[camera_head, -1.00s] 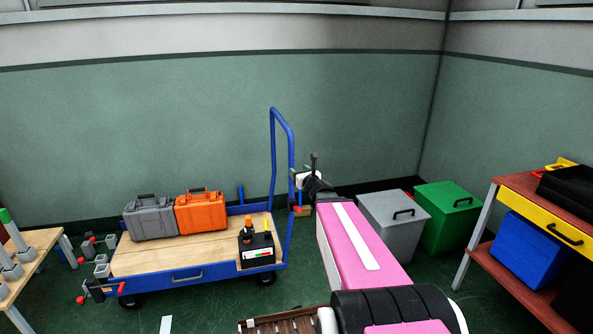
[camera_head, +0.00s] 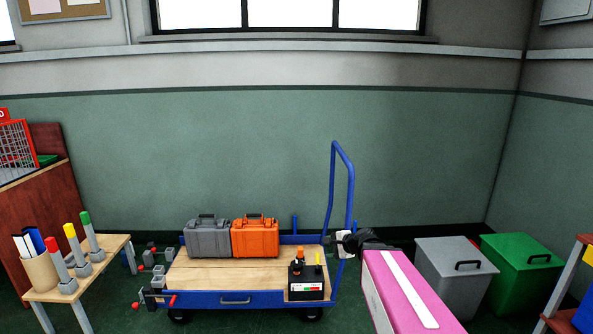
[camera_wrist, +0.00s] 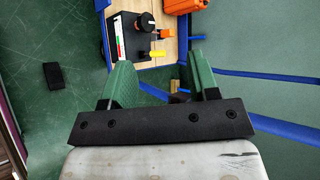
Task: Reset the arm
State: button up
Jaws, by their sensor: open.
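My gripper (camera_head: 345,243) is at the end of my pink arm, in front of the trolley's blue handle in the head view. In the wrist view its two green fingers (camera_wrist: 160,66) stand wide apart with nothing between them. Beyond them the wrist view shows a black box with a knob (camera_wrist: 128,40) on the trolley. The gripper looks apart from the trolley and everything on it.
A blue trolley (camera_head: 205,299) carries a grey case (camera_head: 207,239), an orange case (camera_head: 255,239) and the black box. A small wooden table (camera_head: 95,262) holds markers at left. Grey (camera_head: 452,275) and green bins (camera_head: 520,268) stand right.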

jog(key=s+d+f+n+g+h, duration=0.3)
jog(key=s+f+n+g+h, duration=0.1)
jog(key=s+n, duration=0.2)
jog(key=s+d+f+n+g+h, duration=0.3)
jog(key=s+f+n+g+h, duration=0.1)
jog(key=s+n, duration=0.3)
jog(key=shift+s+f, duration=0.2)
jog(key=shift+f, duration=0.35)
